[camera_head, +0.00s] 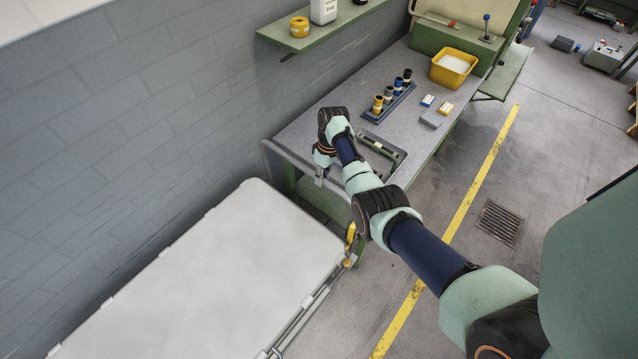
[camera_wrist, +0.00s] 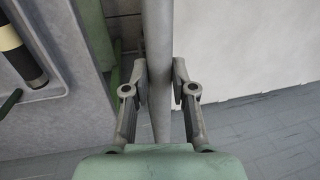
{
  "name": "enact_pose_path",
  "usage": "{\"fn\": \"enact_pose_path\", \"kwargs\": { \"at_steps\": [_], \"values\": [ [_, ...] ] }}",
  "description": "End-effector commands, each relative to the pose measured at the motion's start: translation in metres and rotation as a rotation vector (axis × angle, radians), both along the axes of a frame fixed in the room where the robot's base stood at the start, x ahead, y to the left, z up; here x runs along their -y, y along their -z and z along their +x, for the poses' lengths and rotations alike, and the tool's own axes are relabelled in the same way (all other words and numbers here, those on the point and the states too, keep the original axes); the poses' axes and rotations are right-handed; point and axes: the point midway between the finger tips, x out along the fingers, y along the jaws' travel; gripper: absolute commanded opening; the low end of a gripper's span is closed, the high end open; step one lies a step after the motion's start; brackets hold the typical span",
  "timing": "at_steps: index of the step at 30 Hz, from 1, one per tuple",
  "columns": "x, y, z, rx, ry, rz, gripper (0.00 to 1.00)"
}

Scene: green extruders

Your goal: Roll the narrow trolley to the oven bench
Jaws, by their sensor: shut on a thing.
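My gripper (camera_wrist: 159,84) is shut on a round grey bar (camera_wrist: 158,40), with one finger on each side of it in the wrist view. In the head view my gripper (camera_head: 320,178) is at the near end of a long grey top (camera_head: 300,135) on a green frame, where the grey bar (camera_head: 278,153) runs across the end. The bar looks like a push handle; I cannot tell if this end is a separate narrow trolley or part of the bench. My wrist hides part of the bar. I cannot tell which surface is the oven bench.
A white-topped unit (camera_head: 200,270) with a side rail stands close to the bar end. The grey top carries a dark tray (camera_head: 398,156), a rack of bottles (camera_head: 387,103) and a yellow tub (camera_head: 453,68). A brick wall is at left; floor right of the yellow line (camera_head: 470,190) is mostly clear.

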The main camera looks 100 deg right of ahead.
Motion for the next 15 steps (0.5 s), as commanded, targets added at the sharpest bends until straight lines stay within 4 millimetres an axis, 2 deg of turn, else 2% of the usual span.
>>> {"fn": "enact_pose_path", "kwargs": {
  "at_steps": [11,12,15],
  "values": [
    [0.0024,0.0016,-0.0032,-0.004,0.002,-0.007,0.00],
    [0.0024,0.0017,-0.0032,-0.004,0.002,-0.007,0.27],
    [0.0022,0.0016,-0.0033,-0.004,0.003,-0.006,0.43]
  ]
}}
